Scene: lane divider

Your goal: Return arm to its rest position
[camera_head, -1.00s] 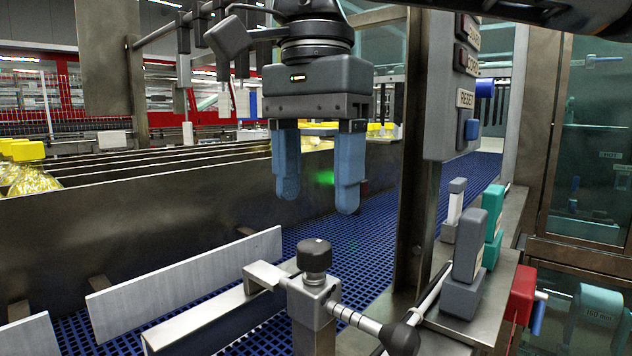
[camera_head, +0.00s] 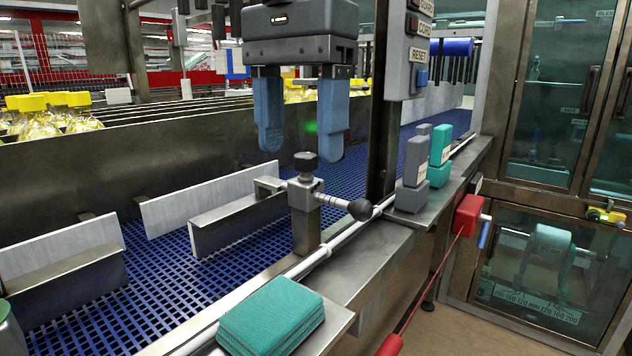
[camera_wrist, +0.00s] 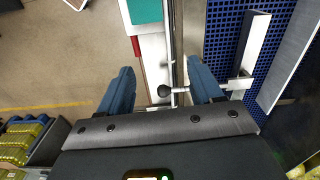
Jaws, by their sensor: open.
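My gripper (camera_head: 301,118) hangs in the upper middle of the head view, its two blue fingers pointing down, apart and with nothing between them. It is above the blue mesh conveyor and the clamp post with a black knob (camera_head: 305,190). In the wrist view my gripper (camera_wrist: 160,90) also shows open and empty. Between its fingers, further off, the clamp's black ball handle (camera_wrist: 164,91) and the rail are seen. The gripper touches nothing that I can see.
White divider plates (camera_head: 213,190) stand on the blue conveyor (camera_head: 160,262). Yellow-capped bottles (camera_head: 48,112) are at the left. A control box (camera_head: 408,60) on a post is close right of my gripper. Green pads (camera_head: 270,318) lie at the front. A glass cabinet (camera_head: 550,200) stands right.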

